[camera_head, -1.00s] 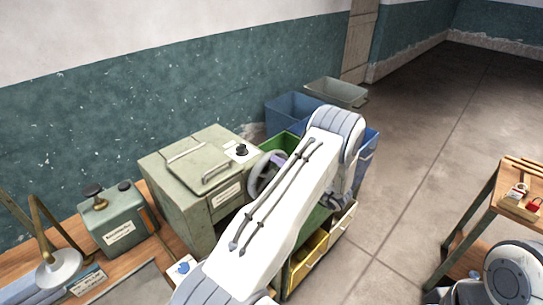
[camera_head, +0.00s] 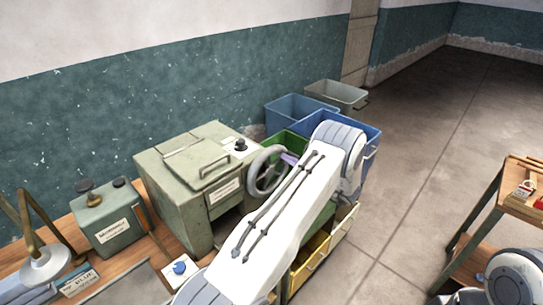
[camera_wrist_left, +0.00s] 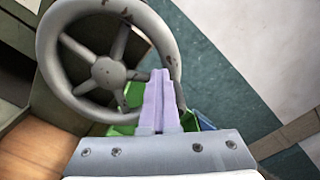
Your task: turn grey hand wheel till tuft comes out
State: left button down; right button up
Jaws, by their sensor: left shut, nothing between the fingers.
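The grey hand wheel (camera_head: 253,179) is on the right side of a grey-green machine (camera_head: 172,192). In the left wrist view, the worn, spoked wheel (camera_wrist_left: 104,72) fills the upper left. My left gripper (camera_wrist_left: 160,75) has its lilac fingers shut together with nothing between them. The fingertips overlap the wheel's right rim in that view; I cannot tell whether they touch it. In the head view, a bit of the lilac fingers (camera_head: 289,158) shows right of the wheel, and my forearm hides the rest. No tuft is visible. My right gripper is not in view.
Blue bins (camera_head: 290,107), a grey bin (camera_head: 338,95) and a green bin (camera_head: 288,142) stand behind the arm, with a yellow bin (camera_head: 309,263) below. A green box (camera_head: 108,222) and lamp (camera_head: 44,262) stand left. Floor (camera_head: 425,150) is open between bins and the right table (camera_head: 527,205).

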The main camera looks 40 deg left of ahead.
aim_at(283, 163)
pick_arm(q)
jog(key=shift+w+f, duration=0.25)
jog(key=shift+f, duration=0.05)
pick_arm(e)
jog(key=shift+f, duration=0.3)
pick_arm(q)
jog(key=f+b, duration=0.1)
jog(key=f, duration=0.1)
jog(key=w+f+b, duration=0.1)
jog(key=f+b, duration=0.1)
jog(key=shift+r, duration=0.15)
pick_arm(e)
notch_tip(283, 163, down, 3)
